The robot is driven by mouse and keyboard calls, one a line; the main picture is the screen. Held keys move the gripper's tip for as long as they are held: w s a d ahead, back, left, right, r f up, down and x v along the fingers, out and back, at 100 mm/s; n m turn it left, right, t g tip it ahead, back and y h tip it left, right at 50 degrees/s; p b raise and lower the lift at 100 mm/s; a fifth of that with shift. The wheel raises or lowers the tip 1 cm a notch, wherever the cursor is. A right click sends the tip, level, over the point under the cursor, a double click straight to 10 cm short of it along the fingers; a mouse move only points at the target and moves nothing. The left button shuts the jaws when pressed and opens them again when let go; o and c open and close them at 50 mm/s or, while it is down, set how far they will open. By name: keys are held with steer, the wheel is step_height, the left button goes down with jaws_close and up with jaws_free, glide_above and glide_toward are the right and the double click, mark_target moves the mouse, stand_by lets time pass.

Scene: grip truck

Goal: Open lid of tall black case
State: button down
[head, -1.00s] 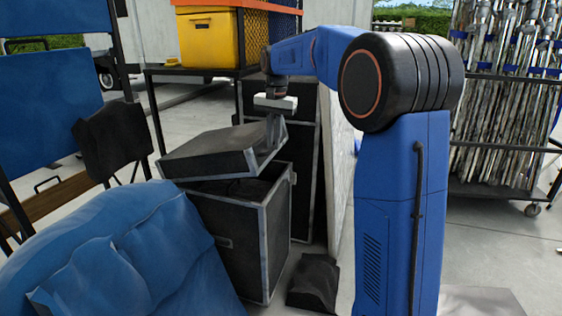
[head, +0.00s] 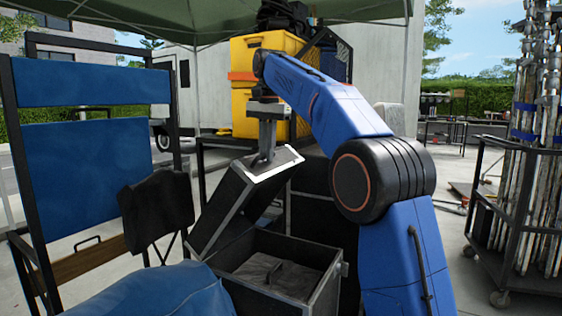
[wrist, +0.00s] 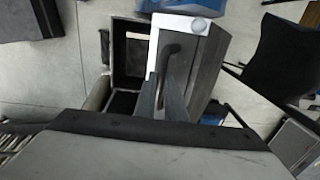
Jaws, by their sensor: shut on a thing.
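The tall black case (head: 325,299) stands upright in the head view, with pale metal edges. Its lid (head: 222,205) is tilted up steeply at the left of the opening, with its high end at the upper right. The inside of the case shows, with something dark grey in it. My gripper (head: 264,158) is above the case, shut on the high end of the lid. In the wrist view the gripper fingers (wrist: 160,100) reach the lid (wrist: 207,62), and the case (wrist: 130,52) shows open beneath it. The exact contact at the fingertips is hard to see.
A blue cover (head: 150,292) and a blue folding chair (head: 75,155) stand close on the left. Yellow bins (head: 262,85) sit on a rack behind. A cart of metal stands (head: 535,170) is at the right, with open floor before it.

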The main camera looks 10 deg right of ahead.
steer(key=shift+w+a+r, duration=0.35)
steer(key=shift+w+a, duration=0.4)
steer(key=shift+a, duration=0.05)
steer(key=shift+w+a+r, duration=0.3)
steer(key=shift+w+a, duration=0.4)
steer(key=shift+a, duration=0.05)
steer(key=c, duration=1.8)
jaws_free()
steer(key=shift+r, duration=0.1)
